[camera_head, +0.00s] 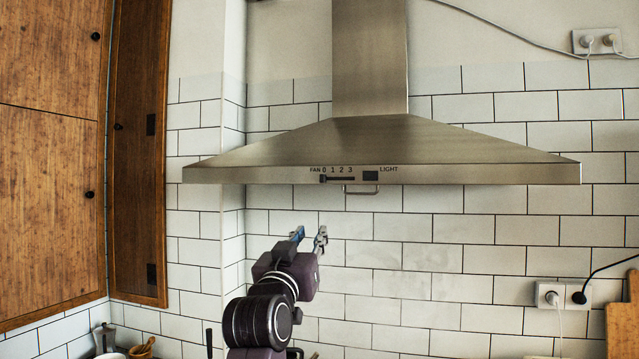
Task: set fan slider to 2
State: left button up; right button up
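The steel range hood (450,152) hangs on the tiled wall in the head view. Its front edge carries the fan slider (324,179), a small dark knob at the left end of a dark track, under the 0 of the marks 0 1 2 3. My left gripper is not in view.
A small handle (361,190) hangs below the hood's edge. Wooden cabinets (50,150) fill the left side. Sockets with plugs (562,295) are on the wall at the lower right. A wooden board (622,322) stands at the right edge. The wall area around my gripper is clear.

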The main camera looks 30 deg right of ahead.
jog(key=h, duration=0.2)
send_near(322, 180)
jog(key=shift+m, duration=0.4)
jog(key=p+x, duration=0.4)
jog(key=x, duration=0.4)
jog(key=shift+r+p, duration=0.2)
jog(key=shift+p, duration=0.15)
jog(key=shift+w+d, duration=0.15)
jog(key=shift+w, duration=0.05)
jog(key=shift+c, duration=0.4)
grip_shut()
